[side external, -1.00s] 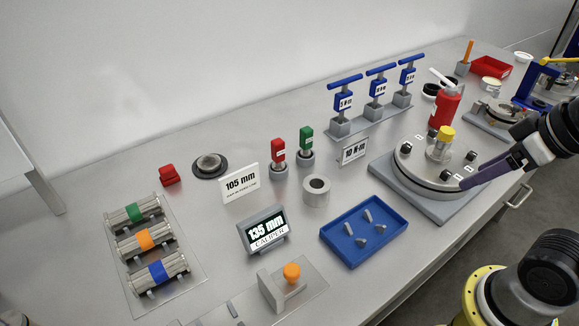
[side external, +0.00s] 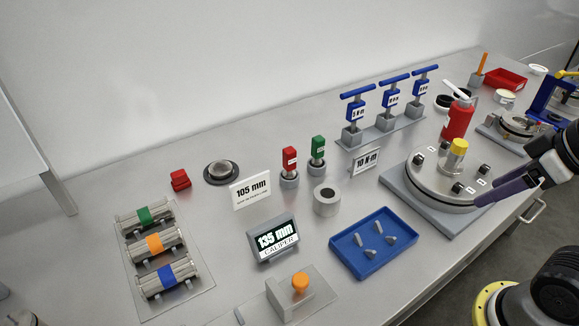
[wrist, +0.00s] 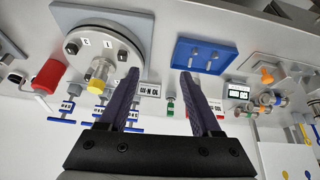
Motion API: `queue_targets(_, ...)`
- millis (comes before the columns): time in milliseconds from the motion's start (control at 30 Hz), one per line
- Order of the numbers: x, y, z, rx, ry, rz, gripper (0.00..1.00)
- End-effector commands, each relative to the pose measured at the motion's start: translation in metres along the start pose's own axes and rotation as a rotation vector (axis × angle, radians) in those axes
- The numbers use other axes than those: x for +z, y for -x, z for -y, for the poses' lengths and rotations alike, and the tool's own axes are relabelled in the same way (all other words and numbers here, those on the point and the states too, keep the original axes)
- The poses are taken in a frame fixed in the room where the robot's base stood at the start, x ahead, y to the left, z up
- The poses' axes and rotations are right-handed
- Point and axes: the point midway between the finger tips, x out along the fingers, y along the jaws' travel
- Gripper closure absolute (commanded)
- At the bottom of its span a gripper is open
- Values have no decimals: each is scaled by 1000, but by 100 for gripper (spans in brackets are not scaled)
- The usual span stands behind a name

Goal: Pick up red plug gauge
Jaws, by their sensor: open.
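The red plug gauge (side external: 290,158) stands upright in a grey round holder, beside the green plug gauge (side external: 317,149), in the middle of the bench in the side view. My gripper (side external: 480,200) is far to its right, at the near right edge of the round fixture plate. In the wrist view, my gripper (wrist: 159,73) is open, its two dark purple fingers wide apart with nothing between them. The green gauge (wrist: 170,107) shows there just left of the right finger. The red gauge is not clearly seen there; the right finger covers that area.
The round fixture plate (side external: 421,186) with a yellow-topped part is beside my gripper. A grey ring (side external: 326,202), the 105 mm sign (side external: 250,191) and the 10 N·m sign (side external: 367,162) stand near the gauges. A blue tray (side external: 347,262) lies in front; blue T-handled tools (side external: 393,95) stand behind right.

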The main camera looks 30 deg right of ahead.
Motion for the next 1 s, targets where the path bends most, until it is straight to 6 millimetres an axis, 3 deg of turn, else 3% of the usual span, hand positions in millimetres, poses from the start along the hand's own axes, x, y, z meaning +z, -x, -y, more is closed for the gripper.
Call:
queue_targets(100, -5, 12, 0, -1, 130, 8, 35)
queue_targets(267, -46, 45, -2, -4, 347, 5, 35)
queue_targets(400, -91, 65, -1, -21, 534, 27, 35)
queue_targets(567, -155, 77, 5, -59, 772, 69, 35)
queue_targets(767, -233, 65, 22, -125, 1039, 122, 35)
queue_targets(1000, -306, 13, 55, -216, 1287, 186, 35)
